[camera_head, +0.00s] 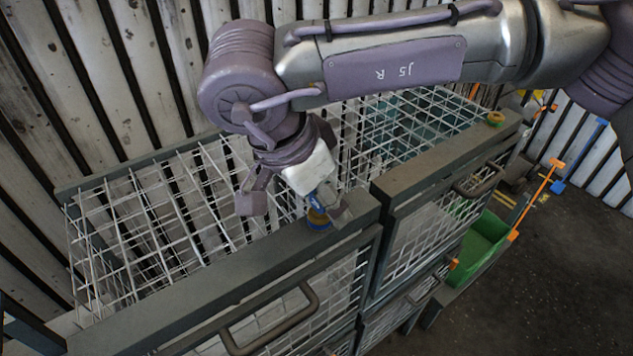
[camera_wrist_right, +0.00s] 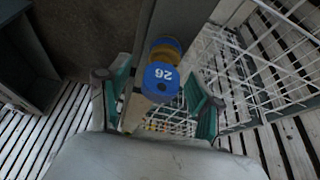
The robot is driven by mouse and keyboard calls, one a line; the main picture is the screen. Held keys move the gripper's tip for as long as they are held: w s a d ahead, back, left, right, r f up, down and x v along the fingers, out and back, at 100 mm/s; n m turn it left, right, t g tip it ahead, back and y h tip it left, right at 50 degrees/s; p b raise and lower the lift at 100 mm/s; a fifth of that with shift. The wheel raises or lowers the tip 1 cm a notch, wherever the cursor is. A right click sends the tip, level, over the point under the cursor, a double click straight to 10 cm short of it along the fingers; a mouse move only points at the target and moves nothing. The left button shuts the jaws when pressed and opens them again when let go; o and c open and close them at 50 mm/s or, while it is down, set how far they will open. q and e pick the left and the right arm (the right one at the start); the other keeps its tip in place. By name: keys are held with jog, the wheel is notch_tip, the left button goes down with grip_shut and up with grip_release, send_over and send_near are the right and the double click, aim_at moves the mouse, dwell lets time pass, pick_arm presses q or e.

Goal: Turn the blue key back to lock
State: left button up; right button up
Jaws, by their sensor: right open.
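In the head view the blue key (camera_head: 318,217) sits on the top rail of the left cage, partly hidden by my right gripper. My right gripper (camera_head: 293,206) is open over this rail. In the right wrist view its two fingers stand apart on either side of the key, with visible gaps, and do not appear to touch it. Which way the key is turned cannot be told. My left gripper is not in view.
The left cage (camera_head: 190,292) has a wire mesh top and a front handle (camera_head: 270,318). A green bin (camera_head: 483,245) stands further right. Open floor (camera_head: 560,290) lies at lower right.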

grip_shut()
dwell(0.3)
jog(key=shift+f+n+t+y+b, duration=0.15)
jog(key=shift+n+t+y+b, duration=0.15)
jog(key=shift+n+b, duration=0.5)
jog(key=shift+n, duration=1.1)
jog(key=shift+n+t+y, duration=0.3)
jog(key=shift+n+y, duration=0.1)
jog(key=shift+n, duration=0.1)
